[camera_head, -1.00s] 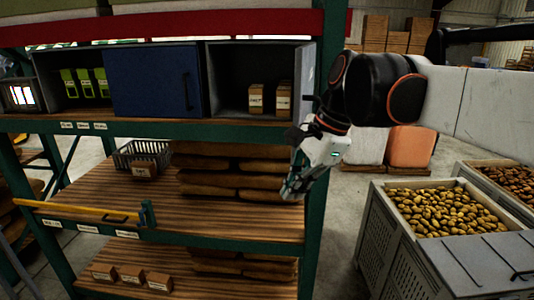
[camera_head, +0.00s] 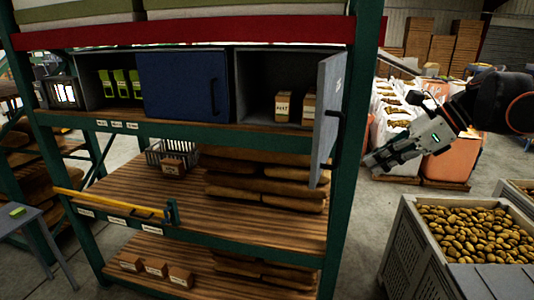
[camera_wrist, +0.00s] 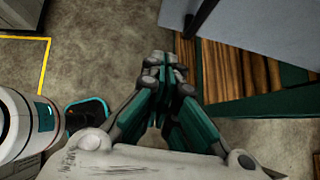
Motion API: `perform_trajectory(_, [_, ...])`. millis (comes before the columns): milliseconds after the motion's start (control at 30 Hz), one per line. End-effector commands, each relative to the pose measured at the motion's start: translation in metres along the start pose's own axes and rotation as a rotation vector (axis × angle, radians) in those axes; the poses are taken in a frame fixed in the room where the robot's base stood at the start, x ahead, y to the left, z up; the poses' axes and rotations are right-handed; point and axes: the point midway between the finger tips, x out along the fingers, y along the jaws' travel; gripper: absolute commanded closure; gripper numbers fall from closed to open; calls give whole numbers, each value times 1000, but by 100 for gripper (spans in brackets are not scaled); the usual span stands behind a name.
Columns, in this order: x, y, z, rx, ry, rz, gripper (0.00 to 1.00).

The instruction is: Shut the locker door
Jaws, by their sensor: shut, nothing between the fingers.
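The locker is a row of grey compartments on the rack's upper shelf. Its grey door (camera_head: 327,110) stands open at the right end, swung out toward me, with a dark handle on its right face. The right compartment (camera_head: 257,75) is open and holds small brown boxes (camera_head: 283,107). A blue door (camera_head: 182,86) covers the middle part. My gripper (camera_head: 376,163) is shut and empty, to the right of the grey door and apart from it. In the wrist view my gripper (camera_wrist: 165,62) points down past the shelf, and a grey panel, likely the door (camera_wrist: 275,30), shows at upper right.
A green rack post (camera_head: 352,150) stands just behind the door. Brown sacks (camera_head: 265,180) and a grey basket (camera_head: 170,151) lie on the shelf below. A potato crate (camera_head: 405,240) stands at lower right. Floor between rack and crate is clear.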

Motion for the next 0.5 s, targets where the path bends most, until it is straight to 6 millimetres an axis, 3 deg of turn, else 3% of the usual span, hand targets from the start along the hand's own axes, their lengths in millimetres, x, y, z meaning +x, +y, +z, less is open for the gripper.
perform_trajectory(400, [84, 1, -2, -2, 1, 1, 100])
perform_trajectory(500, [91, 1, 13, -2, 1, 1, 100])
